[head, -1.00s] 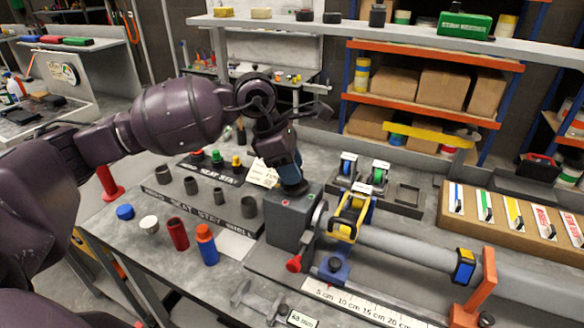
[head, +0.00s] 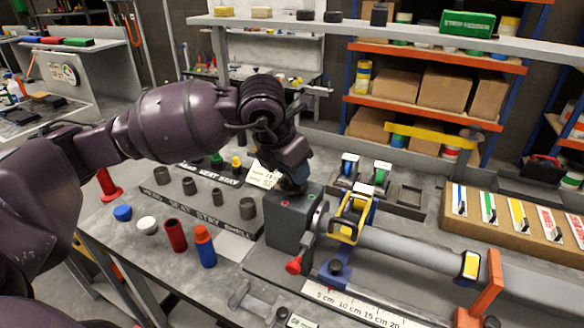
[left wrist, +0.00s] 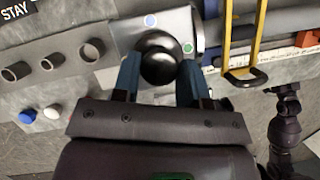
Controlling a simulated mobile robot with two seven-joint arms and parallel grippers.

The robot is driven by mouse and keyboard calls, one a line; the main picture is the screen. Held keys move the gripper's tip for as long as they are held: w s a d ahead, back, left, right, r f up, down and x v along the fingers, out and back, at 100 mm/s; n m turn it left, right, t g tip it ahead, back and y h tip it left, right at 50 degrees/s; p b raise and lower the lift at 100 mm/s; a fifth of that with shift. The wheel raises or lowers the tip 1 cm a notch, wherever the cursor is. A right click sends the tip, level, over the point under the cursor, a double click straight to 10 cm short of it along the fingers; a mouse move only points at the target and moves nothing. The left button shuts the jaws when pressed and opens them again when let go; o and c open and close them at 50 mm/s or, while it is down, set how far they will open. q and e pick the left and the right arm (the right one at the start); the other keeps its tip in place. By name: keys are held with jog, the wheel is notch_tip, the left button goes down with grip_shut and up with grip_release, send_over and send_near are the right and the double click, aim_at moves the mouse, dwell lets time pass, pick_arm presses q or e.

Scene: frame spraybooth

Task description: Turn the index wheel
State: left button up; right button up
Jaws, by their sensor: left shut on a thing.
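The black round knob (left wrist: 160,64), apparently the index wheel, sits on top of a grey box (head: 287,226). My left gripper (left wrist: 160,80) is shut on it from above, with one blue finger on each side in the left wrist view. In the head view the left gripper (head: 293,184) and wrist cover most of the knob. A blue dot and a green dot mark the box top beside the knob. A dark arm part, likely my right arm, shows at the right of the left wrist view, with its jaws unclear.
A grey tube (head: 420,248) with a yellow clamp frame (head: 350,219) runs right from the box. A red knob (head: 293,266) sticks out in front. Red and blue cylinders (head: 205,246) and a rack of grey rings (head: 205,205) stand left. An orange stand (head: 487,288) is at right.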

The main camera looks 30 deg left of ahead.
pick_arm(q)
jog(key=shift+n, duration=0.5)
jog(key=o, duration=0.9)
jog(key=v, duration=1)
jog(key=shift+s+d+r, duration=0.2)
jog(key=shift+r, duration=0.2)
jog(key=shift+r, duration=0.1)
